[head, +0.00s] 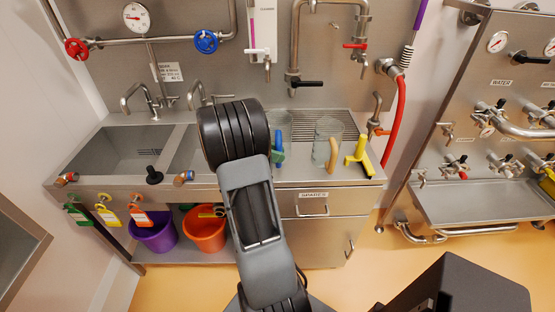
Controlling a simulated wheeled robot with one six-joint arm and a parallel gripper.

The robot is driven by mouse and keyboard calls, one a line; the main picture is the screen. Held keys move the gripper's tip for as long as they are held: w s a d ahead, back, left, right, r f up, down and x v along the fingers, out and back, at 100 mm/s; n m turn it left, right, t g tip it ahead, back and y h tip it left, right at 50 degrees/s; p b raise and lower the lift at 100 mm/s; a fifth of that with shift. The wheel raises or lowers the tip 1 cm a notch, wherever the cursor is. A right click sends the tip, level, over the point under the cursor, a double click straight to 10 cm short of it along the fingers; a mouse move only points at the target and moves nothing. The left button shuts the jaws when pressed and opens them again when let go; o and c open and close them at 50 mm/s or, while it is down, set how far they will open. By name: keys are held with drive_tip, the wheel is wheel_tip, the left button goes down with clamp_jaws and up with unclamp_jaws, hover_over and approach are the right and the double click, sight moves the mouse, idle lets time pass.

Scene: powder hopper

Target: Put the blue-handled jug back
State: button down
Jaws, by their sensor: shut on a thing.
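A clear jug (282,122) with a blue handle (278,142) stands on the steel counter, just right of my arm. My arm partly covers its left side, and a green piece shows low by the handle. A second clear jug (326,135) with a tan handle (333,155) stands to its right. My arm rises from the bottom and bends in front of the sink. My gripper does not show, so its hold on anything is hidden.
A yellow-handled tool (358,154) is at the counter's right. A ribbed drainboard (340,123) lies behind the jugs. Sink basins (120,150) are at left, with taps behind. Purple (153,233) and orange (204,230) buckets sit on the shelf below. A red hose (396,120) hangs at right.

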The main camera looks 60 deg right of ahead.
sight(277, 167)
drive_tip(key=shift+f+p, duration=0.35)
drive_tip(key=shift+f, duration=1.25)
drive_tip(key=c, duration=1)
unclamp_jaws()
